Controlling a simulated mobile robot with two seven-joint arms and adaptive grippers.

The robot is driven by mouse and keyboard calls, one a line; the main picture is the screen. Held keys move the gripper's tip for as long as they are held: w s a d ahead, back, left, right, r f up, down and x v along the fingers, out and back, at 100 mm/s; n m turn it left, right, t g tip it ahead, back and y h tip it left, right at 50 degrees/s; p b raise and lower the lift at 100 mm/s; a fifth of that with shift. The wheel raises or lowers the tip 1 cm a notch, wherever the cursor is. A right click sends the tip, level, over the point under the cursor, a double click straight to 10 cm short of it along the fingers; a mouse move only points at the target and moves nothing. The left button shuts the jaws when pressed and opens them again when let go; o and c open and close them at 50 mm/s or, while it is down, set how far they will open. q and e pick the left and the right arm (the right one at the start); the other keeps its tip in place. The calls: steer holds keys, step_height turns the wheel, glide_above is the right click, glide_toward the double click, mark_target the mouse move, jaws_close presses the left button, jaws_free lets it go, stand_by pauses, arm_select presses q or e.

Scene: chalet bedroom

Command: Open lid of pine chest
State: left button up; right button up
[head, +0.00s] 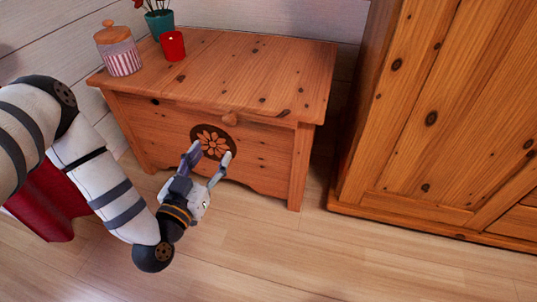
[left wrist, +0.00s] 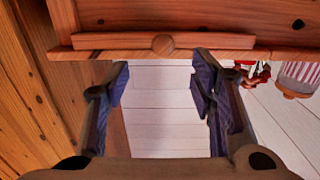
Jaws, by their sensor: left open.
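The pine chest (head: 268,150) stands against the white plank wall with its lid (head: 255,72) closed. A small round wooden knob (head: 230,119) sits at the lid's front edge, above a dark flower medallion (head: 213,141). My left gripper (head: 208,156) is open and empty in front of the chest, its fingers pointing up towards the medallion, below the knob. In the left wrist view the knob (left wrist: 163,43) and lid edge lie beyond the spread fingers (left wrist: 160,85), nothing between them. The exact gap to the chest cannot be told. My right gripper is not in view.
On the lid's left stand a striped jar (head: 121,58) with a wooden cap, a red candle (head: 173,46) and a teal vase (head: 159,24) with flowers. A tall pine wardrobe (head: 430,110) stands to the right. The wooden floor (head: 300,255) in front is clear.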

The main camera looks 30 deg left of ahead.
mark_target(228, 123)
arm_select(q)
steer(key=b+x, duration=0.1)
steer(key=x, duration=0.3)
steer(key=b+x, duration=0.1)
steer(key=x, duration=0.2)
steer(key=b+x, duration=0.1)
steer(key=x, duration=0.3)
steer(key=shift+w+a+r+b, duration=0.15)
steer(key=shift+w+a+b, duration=0.15)
steer(key=shift+a+b, duration=0.1)
steer(key=shift+w+r, duration=0.15)
steer(key=shift+w, duration=0.2)
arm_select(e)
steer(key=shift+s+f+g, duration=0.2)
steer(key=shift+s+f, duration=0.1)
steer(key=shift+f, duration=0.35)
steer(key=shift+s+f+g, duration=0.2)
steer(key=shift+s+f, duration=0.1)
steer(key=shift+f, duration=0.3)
arm_select(q)
jaws_close()
